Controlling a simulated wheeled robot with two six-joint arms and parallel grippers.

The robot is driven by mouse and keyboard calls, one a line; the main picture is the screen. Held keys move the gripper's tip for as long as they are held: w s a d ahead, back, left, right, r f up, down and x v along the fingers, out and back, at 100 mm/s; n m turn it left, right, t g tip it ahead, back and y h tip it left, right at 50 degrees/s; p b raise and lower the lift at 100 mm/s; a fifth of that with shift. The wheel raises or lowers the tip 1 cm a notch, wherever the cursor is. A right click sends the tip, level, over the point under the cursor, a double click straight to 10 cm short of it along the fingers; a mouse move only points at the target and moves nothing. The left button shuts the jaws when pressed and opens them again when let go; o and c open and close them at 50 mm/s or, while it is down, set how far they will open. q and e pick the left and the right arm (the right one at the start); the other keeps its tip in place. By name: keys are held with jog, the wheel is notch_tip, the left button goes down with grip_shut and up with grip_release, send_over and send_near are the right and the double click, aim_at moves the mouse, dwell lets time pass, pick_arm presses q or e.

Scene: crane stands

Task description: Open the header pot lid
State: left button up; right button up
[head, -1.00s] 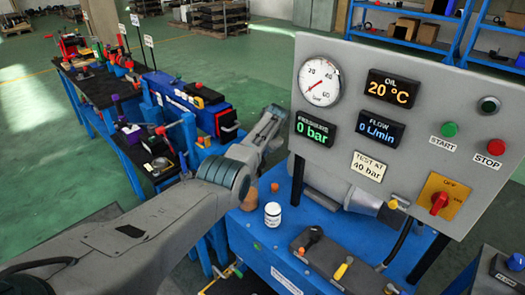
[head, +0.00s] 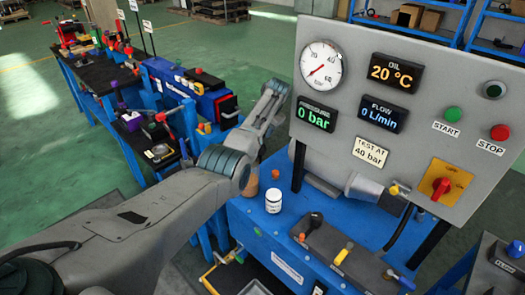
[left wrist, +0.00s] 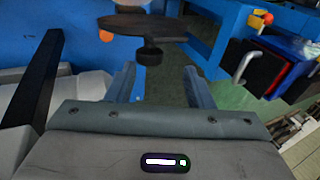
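In the left wrist view, a dark brown round lid-like disc (left wrist: 145,26) with a short stem and dark knob (left wrist: 148,56) shows at the top centre. I take it for the header pot lid; the pot itself is not clearly seen. My left gripper (left wrist: 160,84) is open, its two grey fingers apart and empty. The knob appears ahead of the gap, with no contact visible. In the head view my left arm reaches to the left side of the gauge panel; its fingertips and the lid cannot be made out there. My right gripper is not in view.
The grey gauge panel (head: 408,110) stands above a blue bench (head: 300,225), close to my left arm. A white jar (head: 273,201), a small orange cap (head: 275,174) and a dark valve block (head: 345,250) sit on the bench. Another crowded bench runs at left.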

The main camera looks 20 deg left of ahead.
pick_arm(q)
jog(key=shift+s+d+f, duration=0.15)
jog(key=shift+s+d, duration=0.2)
jog(key=shift+s, duration=0.45)
jog(key=s+d, duration=0.2)
jog(key=s, duration=0.4)
jog(key=s+d+r+b, duration=0.1)
jog(key=s+d, duration=0.2)
jog(key=s, duration=0.4)
jog(key=shift+d+r, duration=0.2)
jog(key=shift+d, duration=0.1)
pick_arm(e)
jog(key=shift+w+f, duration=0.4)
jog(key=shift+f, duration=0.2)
